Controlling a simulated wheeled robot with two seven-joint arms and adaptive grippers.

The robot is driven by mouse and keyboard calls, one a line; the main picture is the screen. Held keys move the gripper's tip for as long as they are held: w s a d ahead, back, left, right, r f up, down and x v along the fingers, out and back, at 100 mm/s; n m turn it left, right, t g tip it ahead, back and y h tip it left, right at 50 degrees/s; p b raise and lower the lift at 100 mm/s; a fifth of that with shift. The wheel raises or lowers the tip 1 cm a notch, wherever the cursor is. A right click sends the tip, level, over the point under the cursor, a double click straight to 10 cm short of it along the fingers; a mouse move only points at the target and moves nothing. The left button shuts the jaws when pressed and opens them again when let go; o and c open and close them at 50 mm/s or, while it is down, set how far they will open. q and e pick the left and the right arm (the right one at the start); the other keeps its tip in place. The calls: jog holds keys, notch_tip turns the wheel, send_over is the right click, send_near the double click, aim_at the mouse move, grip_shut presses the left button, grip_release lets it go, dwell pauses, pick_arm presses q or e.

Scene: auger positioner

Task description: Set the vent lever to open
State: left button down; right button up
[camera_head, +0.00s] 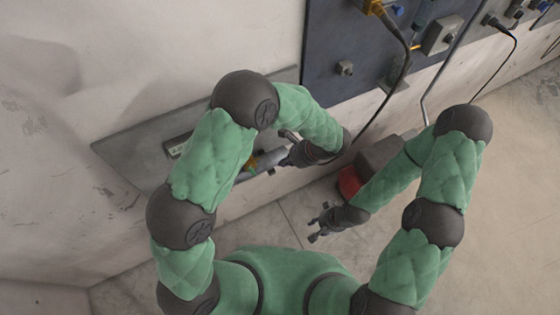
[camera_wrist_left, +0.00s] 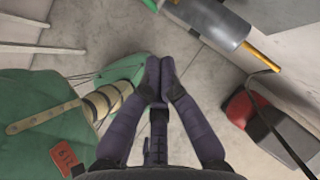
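I cannot tell for sure which part is the vent lever. A grey cylinder (camera_head: 268,159) with orange-yellow parts sits by a grey panel (camera_head: 125,152) low on the wall, partly hidden by my left arm. A grey cylinder with a yellow rod (camera_wrist_left: 262,56) shows at the upper right of the left wrist view. My left gripper (camera_head: 286,156) is beside the cylinder in the head view. In the left wrist view its fingers (camera_wrist_left: 160,64) are together, with nothing seen between them and apart from the cylinder. My right gripper (camera_head: 314,228) is open and empty, lower and above the floor.
A dark board (camera_head: 335,35) on the wall carries a grey box (camera_head: 441,35), small fittings and hanging cables. A red and dark grey object (camera_wrist_left: 270,125) stands on the floor at the right of the left wrist view. The floor (camera_head: 500,200) at the right is clear.

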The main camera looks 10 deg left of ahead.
aim_at(250, 168)
pick_arm(q)
jog(key=a+f, duration=0.7)
jog(key=a, duration=0.1)
jog(key=shift+w+a+f, duration=0.2)
jog(key=shift+w+a, duration=0.1)
jog(key=shift+w, duration=0.05)
